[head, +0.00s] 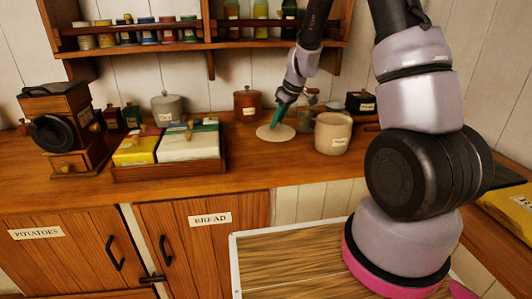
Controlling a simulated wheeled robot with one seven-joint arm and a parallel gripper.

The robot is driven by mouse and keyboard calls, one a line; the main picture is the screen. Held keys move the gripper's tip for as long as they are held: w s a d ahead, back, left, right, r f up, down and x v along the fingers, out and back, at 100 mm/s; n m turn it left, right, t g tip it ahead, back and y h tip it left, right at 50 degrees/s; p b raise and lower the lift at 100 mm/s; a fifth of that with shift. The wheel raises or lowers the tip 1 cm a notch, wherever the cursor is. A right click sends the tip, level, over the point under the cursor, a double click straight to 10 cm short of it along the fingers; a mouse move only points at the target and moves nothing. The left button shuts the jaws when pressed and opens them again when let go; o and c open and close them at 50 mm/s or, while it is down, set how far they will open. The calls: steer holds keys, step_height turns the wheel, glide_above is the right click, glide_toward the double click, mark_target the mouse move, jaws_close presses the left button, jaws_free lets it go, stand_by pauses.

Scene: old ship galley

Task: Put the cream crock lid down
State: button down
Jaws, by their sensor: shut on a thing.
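The cream crock lid (266,134) is a flat, pale round disc at the middle of the wooden counter. It is level and lies on the counter or very close above it; I cannot tell which. My gripper (279,120) comes down from above with teal fingers and is shut on the lid near its middle. The fingers hide the part they grip. The cream crock (333,135), with a small label, stands upright just right of the lid, its top uncovered.
A wooden tray (170,170) with yellow and white packets is left of the lid. A red-brown canister (247,104) stands behind it, and a grey lidded pot (167,107) is further left. A coffee grinder (62,130) is at far left. Bare counter (262,165) lies in front of the lid.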

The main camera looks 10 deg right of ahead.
mark_target(278, 130)
step_height(278, 130, down, 4)
steer(key=shift+a+f, duration=0.1)
steer(key=shift+f, duration=2.05)
steer(key=c, duration=0.6)
jaws_free()
steer(key=shift+f, duration=0.15)
